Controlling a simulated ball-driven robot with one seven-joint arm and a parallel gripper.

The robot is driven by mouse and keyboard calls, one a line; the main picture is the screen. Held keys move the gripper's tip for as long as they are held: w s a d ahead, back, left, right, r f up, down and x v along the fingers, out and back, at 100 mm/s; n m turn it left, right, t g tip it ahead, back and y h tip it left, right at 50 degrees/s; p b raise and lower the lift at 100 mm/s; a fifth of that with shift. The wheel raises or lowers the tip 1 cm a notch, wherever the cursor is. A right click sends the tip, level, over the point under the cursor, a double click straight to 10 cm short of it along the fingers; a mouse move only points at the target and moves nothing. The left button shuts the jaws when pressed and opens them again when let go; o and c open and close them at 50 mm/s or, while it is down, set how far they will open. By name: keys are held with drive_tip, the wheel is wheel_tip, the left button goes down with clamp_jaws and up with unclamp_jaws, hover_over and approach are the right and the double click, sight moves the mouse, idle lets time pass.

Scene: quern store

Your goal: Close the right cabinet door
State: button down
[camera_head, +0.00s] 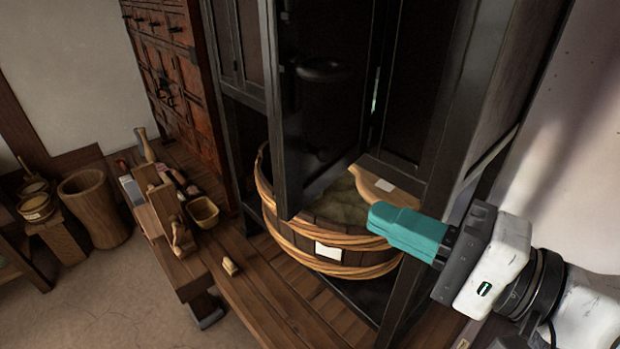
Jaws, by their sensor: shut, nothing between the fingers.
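A dark wooden cabinet (480,60) stands at the upper centre and right. A dark door panel (320,100) of it stands open, swung out toward me over a wooden tub, with its near vertical edge at its left. I take this to be the right door. A narrow metal strip (375,92) shows by its far edge. My gripper (372,217), with teal fingers, is shut and empty. It is in front of the cabinet's lower right part, right of the door's lower corner and apart from it in the picture. The depth gap is unclear.
The hooped tub (320,247), with a pale label, stands below the door. A low wooden bench (165,225) with tools and a small bowl (203,212) is at left. A red-brown chest (180,75) stands behind. Bare floor (100,300) lies at lower left.

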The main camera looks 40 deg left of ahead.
sight(291, 176)
drive_tip(key=a, duration=0.3)
drive_tip(key=a+p, duration=0.1)
drive_tip(key=a, duration=0.3)
drive_tip(key=s+a+p, duration=0.1)
drive_tip(key=a, duration=0.2)
drive_tip(key=shift+a, duration=0.3)
